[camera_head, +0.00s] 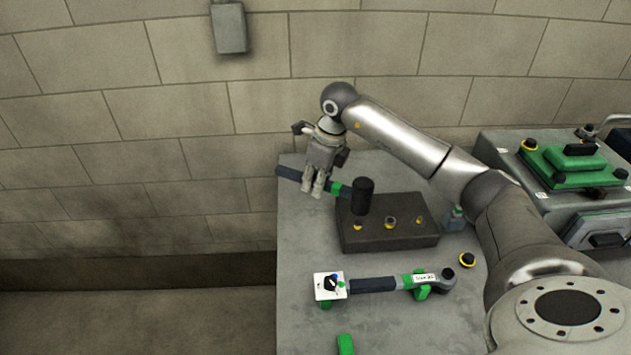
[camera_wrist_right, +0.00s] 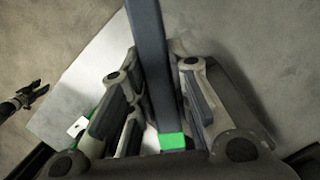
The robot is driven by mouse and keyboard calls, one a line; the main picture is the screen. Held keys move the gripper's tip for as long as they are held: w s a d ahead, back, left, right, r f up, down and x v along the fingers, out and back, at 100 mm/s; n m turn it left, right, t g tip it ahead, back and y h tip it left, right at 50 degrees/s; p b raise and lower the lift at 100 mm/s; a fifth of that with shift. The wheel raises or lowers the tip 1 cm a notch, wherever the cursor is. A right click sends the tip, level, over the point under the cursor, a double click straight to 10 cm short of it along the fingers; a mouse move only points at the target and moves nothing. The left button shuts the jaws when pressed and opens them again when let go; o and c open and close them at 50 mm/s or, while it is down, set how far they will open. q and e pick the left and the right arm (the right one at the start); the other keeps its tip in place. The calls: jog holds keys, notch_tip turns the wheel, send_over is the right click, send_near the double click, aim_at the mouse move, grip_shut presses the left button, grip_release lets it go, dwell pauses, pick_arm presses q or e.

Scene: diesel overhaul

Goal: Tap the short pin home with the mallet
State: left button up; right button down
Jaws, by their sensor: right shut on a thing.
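My right gripper (camera_head: 316,190) is shut on the mallet's handle, above the far left of the bench; the wrist view shows the dark handle (camera_wrist_right: 152,60) with its green band between the fingers. The mallet (camera_head: 363,197) has a black head, which hangs over the left part of a dark block (camera_head: 400,241). Several yellow-and-black pins show on the block: a left one (camera_head: 358,226), a middle one (camera_head: 390,222) and a right one (camera_head: 418,222). I cannot tell which is the short pin, nor whether the head touches anything. My left gripper (camera_wrist_right: 38,91) shows small in the wrist view, its fingers apart.
A ratchet wrench (camera_head: 385,284) with a dark handle lies on green supports in front of the block, beside a white card (camera_head: 329,286). Grey equipment with a green top (camera_head: 572,160) is at right.

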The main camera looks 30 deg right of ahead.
jog(key=shift+r, duration=0.1)
jog(key=shift+f, duration=0.2)
jog(key=b+x, duration=0.1)
jog(key=x, duration=0.1)
jog(key=b+x, duration=0.2)
jog(key=s+b+x, duration=0.1)
jog(key=x, duration=0.1)
jog(key=shift+s+d+f+b, duration=0.1)
jog(key=shift+d+f+b, duration=0.05)
jog(key=shift+d+b, duration=0.25)
jog(key=shift+a+r+p, duration=0.1)
jog(key=shift+r+p, duration=0.15)
jog(key=shift+p, duration=0.05)
jog(key=p+v, duration=0.2)
jog(key=v, duration=0.1)
jog(key=w+p+v, duration=0.1)
jog(key=shift+a+r, duration=0.15)
jog(key=shift+r, duration=0.25)
jog(key=shift+f, duration=0.1)
